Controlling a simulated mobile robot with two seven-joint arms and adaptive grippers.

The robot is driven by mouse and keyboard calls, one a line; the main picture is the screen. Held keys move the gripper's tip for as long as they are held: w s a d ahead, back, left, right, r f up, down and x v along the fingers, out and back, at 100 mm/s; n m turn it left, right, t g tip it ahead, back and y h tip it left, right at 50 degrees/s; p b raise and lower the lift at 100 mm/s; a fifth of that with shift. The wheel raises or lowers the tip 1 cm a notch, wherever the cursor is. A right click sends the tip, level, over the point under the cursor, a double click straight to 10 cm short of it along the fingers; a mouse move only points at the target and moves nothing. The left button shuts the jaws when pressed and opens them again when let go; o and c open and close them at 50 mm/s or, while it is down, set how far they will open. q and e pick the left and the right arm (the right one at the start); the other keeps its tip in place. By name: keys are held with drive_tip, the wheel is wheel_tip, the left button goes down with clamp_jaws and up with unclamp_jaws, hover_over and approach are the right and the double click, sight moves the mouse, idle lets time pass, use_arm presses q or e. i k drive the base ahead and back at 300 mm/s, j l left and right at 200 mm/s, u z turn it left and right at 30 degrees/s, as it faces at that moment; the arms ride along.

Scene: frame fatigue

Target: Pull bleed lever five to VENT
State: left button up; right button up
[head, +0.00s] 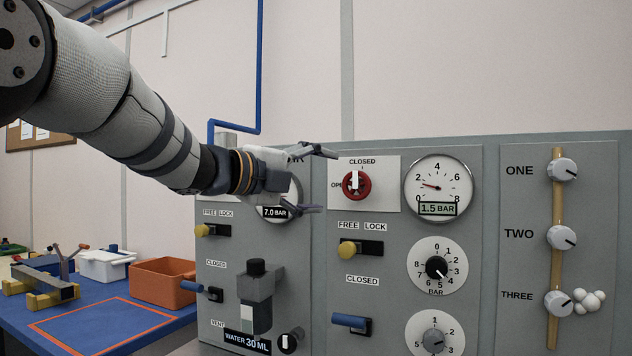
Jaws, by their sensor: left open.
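My left gripper (322,181) is in front of the grey panel's upper part, beside the red valve. Its two fingers are apart, with nothing seen between them. A blue-handled lever (190,286) sits on the left panel, between a CLOSED label above and a VENT label below, with its handle near the CLOSED end. A second blue-handled lever (350,320) is on the middle panel under a CLOSED label; its lower end is cut off by the frame. No number shows on either lever, so I cannot tell which is five. The gripper is above both levers and apart from them. My right gripper is out of view.
A red knob (352,185) and a 1.5 BAR gauge (438,184) are on the middle panel. Yellow FREE/LOCK sliders (348,249) sit above the levers. A black-capped block (256,290) protrudes between them. An orange bin (164,282) stands on the blue bench at left.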

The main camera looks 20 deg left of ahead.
sight(357, 323)
drive_tip(key=k+j, duration=0.3)
drive_tip(key=k, duration=0.15)
drive_tip(key=k+j, duration=0.3)
drive_tip(key=k, duration=0.15)
